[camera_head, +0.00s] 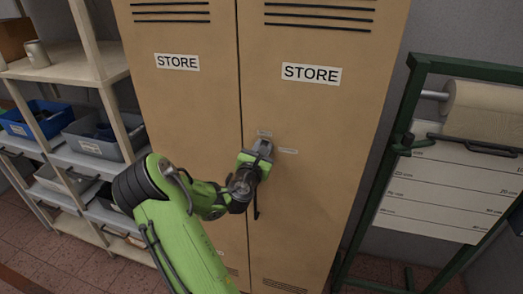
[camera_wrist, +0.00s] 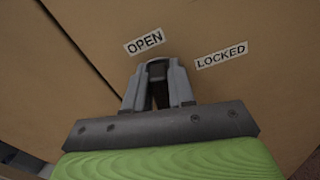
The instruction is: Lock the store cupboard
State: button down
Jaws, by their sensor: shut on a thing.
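The store cupboard (camera_head: 310,110) is tan with two tall doors, both closed, each with a STORE label. On the right door, near the seam, are a small OPEN label (camera_wrist: 145,41) and a LOCKED label (camera_wrist: 221,55) to its right. My gripper (camera_head: 264,150) is at the door just below the OPEN label. In the wrist view, its fingers are shut on a small dark lock knob (camera_wrist: 157,69), mostly hidden between them. The knob sits under OPEN; its exact angle is hard to tell. A thin dark bar (camera_head: 256,205) shows below my gripper.
A shelf rack (camera_head: 80,72) with a blue bin (camera_head: 35,119) and grey bins stands on the left. A green frame (camera_head: 398,105) with a paper roll (camera_head: 485,108) and a white measuring board stands on the right. Tiled floor shows at both lower sides.

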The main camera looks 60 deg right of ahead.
jog(key=m, duration=0.2)
jog(key=m+b, duration=0.1)
jog(key=shift+s+f+m+b, duration=0.15)
jog(key=shift+s+m+b, duration=0.15)
jog(key=shift+m, duration=0.1)
jog(key=shift+s+d+f+m+b, duration=0.15)
jog(key=shift+f+m+b, duration=0.15)
jog(key=shift+m+b, duration=1.4)
jog(key=shift+s+a+f+m+b, duration=0.2)
jog(key=shift+m+b, duration=1)
jog(key=shift+m, duration=0.95)
jog(key=shift+s+d+f+m+b, duration=0.15)
jog(key=shift+f+m+b, duration=0.2)
jog(key=shift+m+b, duration=1.35)
jog(key=shift+w+m, duration=0.1)
jog(key=shift+m, duration=0.25)
jog(key=c, duration=1)
grip_release()
jog(key=shift+c, duration=0.2)
